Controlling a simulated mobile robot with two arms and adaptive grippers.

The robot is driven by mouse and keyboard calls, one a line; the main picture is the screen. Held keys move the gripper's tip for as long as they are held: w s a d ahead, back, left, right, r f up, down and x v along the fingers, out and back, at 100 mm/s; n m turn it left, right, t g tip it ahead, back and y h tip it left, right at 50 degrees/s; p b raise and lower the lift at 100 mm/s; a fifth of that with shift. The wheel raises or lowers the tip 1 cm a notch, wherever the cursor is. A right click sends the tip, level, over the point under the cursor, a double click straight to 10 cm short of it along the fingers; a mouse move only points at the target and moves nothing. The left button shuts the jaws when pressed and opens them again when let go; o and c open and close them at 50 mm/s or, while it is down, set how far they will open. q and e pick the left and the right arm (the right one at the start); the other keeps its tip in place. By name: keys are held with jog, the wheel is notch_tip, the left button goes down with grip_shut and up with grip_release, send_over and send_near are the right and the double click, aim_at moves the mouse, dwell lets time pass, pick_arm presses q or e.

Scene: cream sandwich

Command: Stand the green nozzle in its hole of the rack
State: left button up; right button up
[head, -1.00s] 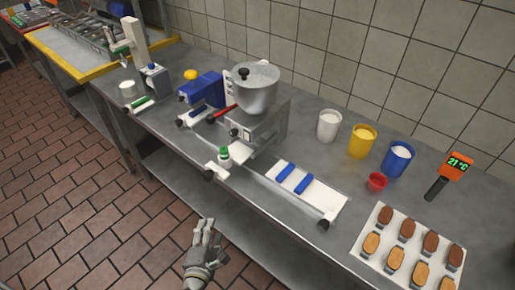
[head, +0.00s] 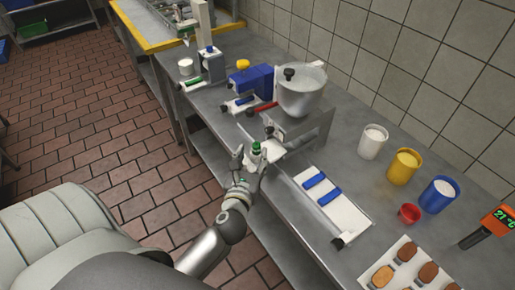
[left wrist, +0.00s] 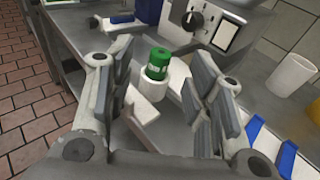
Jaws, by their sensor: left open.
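The green nozzle (head: 256,147), a green cylinder with a white lower part, sits upright at the front of the machine with the steel hopper. It also shows in the left wrist view (left wrist: 158,63), above a white piece (left wrist: 145,103). My left gripper (head: 251,158) is open at the nozzle. In the left wrist view its fingers (left wrist: 158,85) stand to either side, with gaps between them and the nozzle; I see no grip on it. I cannot pick out the rack or its hole with certainty. My right gripper is not in view.
The steel hopper (head: 302,97) stands just behind the nozzle. A white board with blue bars (head: 345,215) lies to the right. White (head: 373,142), yellow (head: 404,165) and blue (head: 438,195) cups and a small red cup (head: 409,213) stand farther right.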

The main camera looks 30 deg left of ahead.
aim_at(256, 147)
pick_arm(q)
jog(key=shift+w+a+p, duration=0.2)
jog(key=shift+w+p, duration=0.1)
jog(key=shift+w, duration=0.4)
jog(key=x, duration=0.4)
jog(key=shift+d+f+p, duration=0.1)
jog(key=shift+f+p, duration=0.2)
jog(key=shift+p, duration=0.1)
jog(key=shift+s, duration=0.1)
jog(key=shift+c, duration=0.4)
jog(key=c, duration=0.9)
